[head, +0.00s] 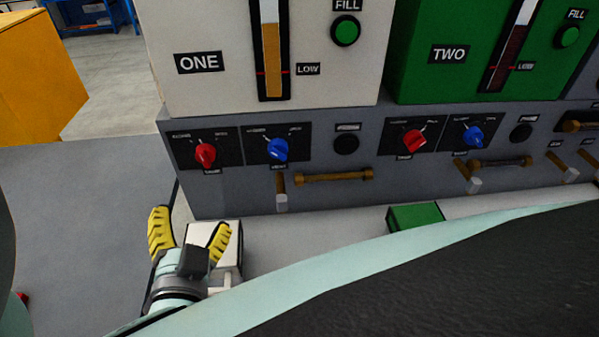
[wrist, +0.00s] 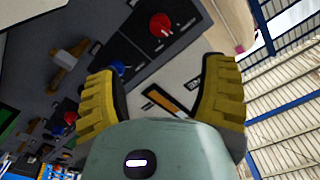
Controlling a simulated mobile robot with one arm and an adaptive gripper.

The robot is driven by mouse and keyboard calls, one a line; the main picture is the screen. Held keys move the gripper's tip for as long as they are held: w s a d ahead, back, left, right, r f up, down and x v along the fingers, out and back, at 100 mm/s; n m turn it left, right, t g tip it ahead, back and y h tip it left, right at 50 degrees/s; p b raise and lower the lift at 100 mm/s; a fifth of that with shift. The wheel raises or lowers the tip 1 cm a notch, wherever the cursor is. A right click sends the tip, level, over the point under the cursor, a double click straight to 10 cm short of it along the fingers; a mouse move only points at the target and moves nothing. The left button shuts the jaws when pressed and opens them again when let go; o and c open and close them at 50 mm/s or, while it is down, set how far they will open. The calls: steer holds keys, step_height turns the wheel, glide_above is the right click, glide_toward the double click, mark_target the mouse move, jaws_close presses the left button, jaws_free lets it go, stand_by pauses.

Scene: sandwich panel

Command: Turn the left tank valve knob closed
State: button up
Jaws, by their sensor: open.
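On the grey panel below the white tank marked ONE (head: 199,62), a red knob (head: 205,155) sits at the far left and a blue knob (head: 277,149) to its right. The small labels under them are too blurred to read surely. In the wrist view the red knob (wrist: 160,25) lies near the top, beyond the fingers, with the blue knob (wrist: 117,67) lower left. My gripper (head: 191,222) has yellow fingers, spread apart and empty. It is below the red knob in the head view, apart from the panel. The fingers also show in the wrist view (wrist: 160,66).
A green tank TWO (head: 449,80) stands at right, with another red knob (head: 415,141) and blue knob (head: 472,136) below. A brass handle (head: 335,177) juts from the panel. A white box (head: 229,252) is beside my gripper. A green box (head: 415,216) lies farther right.

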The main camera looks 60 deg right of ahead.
mark_target(204, 163)
steer(key=p+x, duration=0.1)
steer(key=x, duration=1.4)
steer(key=shift+w+d, duration=0.2)
steer(key=shift+d, duration=0.1)
jaws_close()
stand_by(0.4)
steer(key=n+b, duration=0.1)
steer(key=n, duration=0.2)
steer(key=shift+f+n, duration=0.15)
steer(key=shift+n, duration=0.15)
steer(key=shift+n+b, duration=0.75)
steer(key=shift+n, duration=0.75)
